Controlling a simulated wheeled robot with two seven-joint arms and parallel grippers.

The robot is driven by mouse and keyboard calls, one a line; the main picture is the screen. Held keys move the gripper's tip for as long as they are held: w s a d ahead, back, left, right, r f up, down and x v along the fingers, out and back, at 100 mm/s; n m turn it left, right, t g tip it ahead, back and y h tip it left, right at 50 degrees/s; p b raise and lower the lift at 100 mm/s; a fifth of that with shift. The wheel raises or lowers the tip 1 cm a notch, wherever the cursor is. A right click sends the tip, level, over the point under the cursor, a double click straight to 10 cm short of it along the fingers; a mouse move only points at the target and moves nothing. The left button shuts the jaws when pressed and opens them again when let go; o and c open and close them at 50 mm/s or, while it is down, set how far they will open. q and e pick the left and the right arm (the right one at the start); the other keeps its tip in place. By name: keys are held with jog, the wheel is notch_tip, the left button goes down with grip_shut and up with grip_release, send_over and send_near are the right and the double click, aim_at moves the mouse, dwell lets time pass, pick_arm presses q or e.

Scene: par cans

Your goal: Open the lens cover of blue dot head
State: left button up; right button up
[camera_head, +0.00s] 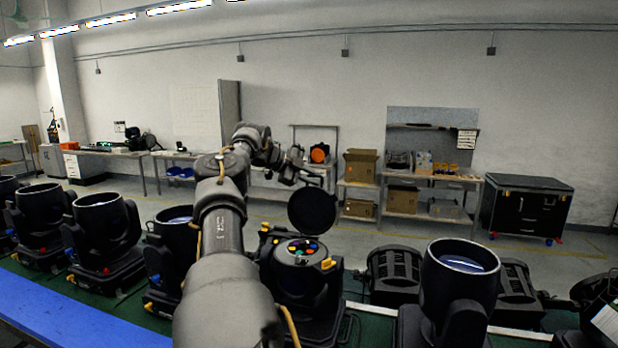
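A black stage-light head (300,280) stands in the middle of the row, with small blue, red, green and yellow parts on its top face. I take it as the blue dot head, though the dot itself is too small to be sure of. Its round black lens cover (312,211) stands raised, tilted up above the back of the head. My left arm reaches up from the bottom centre. My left gripper (312,175) is just above the cover's upper edge; I cannot tell if they touch or whether its fingers are apart. My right gripper is not in view.
Similar black heads stand on both sides, with one at left (105,225) and one at right (460,275). Low black units (393,272) sit behind on the green surface. A blue strip (60,315) runs along the front left. Shelves with boxes (360,165) stand at the back wall.

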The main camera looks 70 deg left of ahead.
pick_arm(q)
jog(key=shift+s+d+r+b, duration=0.1)
jog(key=shift+s+r+b, duration=0.1)
jog(key=shift+s+b, duration=0.25)
jog(key=b+v, duration=0.2)
jog(key=v, duration=0.7)
jog(key=shift+s+r, duration=0.2)
jog(key=shift+s, duration=0.1)
jog(key=shift+s, duration=0.1)
